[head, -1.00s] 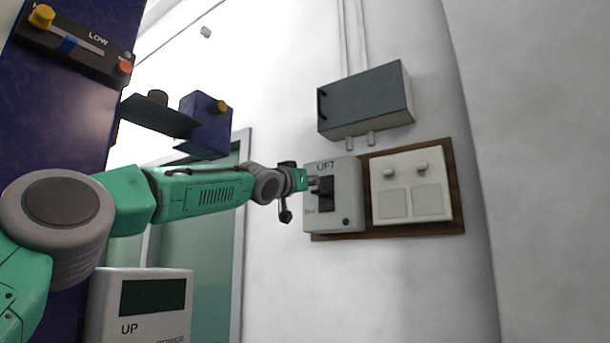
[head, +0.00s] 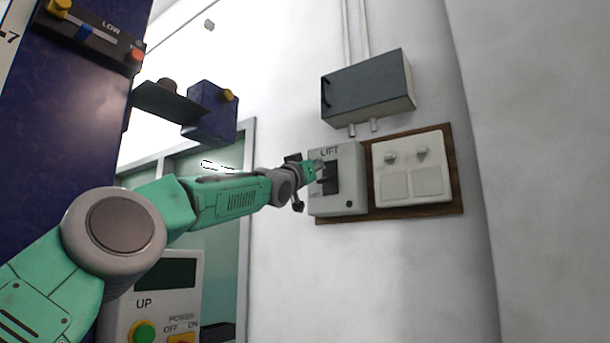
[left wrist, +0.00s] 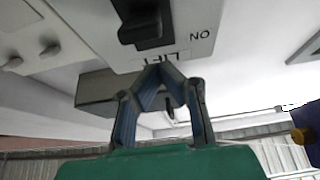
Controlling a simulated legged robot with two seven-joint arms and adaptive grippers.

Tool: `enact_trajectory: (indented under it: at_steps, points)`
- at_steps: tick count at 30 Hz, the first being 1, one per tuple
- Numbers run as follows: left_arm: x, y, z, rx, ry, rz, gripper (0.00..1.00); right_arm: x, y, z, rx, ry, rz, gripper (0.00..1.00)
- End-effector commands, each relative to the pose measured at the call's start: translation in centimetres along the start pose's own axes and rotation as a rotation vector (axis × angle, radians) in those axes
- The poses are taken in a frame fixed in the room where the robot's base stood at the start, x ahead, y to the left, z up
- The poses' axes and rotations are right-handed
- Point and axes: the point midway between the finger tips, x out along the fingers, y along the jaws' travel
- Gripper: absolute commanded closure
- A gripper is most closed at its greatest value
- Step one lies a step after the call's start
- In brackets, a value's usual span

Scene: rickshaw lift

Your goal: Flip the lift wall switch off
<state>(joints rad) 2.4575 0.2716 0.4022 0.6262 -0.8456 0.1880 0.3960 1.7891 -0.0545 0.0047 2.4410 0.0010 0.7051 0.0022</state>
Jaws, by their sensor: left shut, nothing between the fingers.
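The light grey lift switch box (head: 350,185) is on the wall in the head view, labelled LIFT, with a black switch (head: 331,183) on its face. My left gripper (head: 320,169) is shut and empty, at the upper part of the black switch; contact cannot be told. In the left wrist view the picture is upside down. The shut fingertips (left wrist: 160,72) are over the LIFT lettering, and the black switch lever (left wrist: 140,28) sticks out just beyond them, beside the letters ON. Whether the lever is up or down is unclear. My right gripper is not in view.
A white double-switch panel (head: 412,170) shares the brown backboard (head: 400,213) to the right. A dark grey box (head: 368,88) with pipes hangs above. A blue unit (head: 210,112) and blue column (head: 60,110) stand left. A white control box (head: 165,300) sits below my arm.

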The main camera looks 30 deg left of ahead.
Motion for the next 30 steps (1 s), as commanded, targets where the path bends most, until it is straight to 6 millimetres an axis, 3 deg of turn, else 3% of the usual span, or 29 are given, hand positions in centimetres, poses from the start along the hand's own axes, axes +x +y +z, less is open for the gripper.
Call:
enact_trajectory:
  at_steps: [1, 4, 21, 30]
  points:
    - [0.4, 0.2, -1.1, 0.000, 0.001, 0.001, 1.00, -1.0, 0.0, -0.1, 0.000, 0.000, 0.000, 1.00]
    - [0.5, 0.3, -1.9, 0.001, 0.000, 0.002, 1.00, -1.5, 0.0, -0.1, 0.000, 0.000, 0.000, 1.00]
    - [-6.6, 0.3, 1.0, 0.000, 0.000, 0.001, 1.00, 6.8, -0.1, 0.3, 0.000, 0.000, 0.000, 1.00]
    - [-9.1, 0.3, 1.5, 0.000, -0.001, 0.001, 1.00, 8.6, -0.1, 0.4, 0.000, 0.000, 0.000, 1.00]
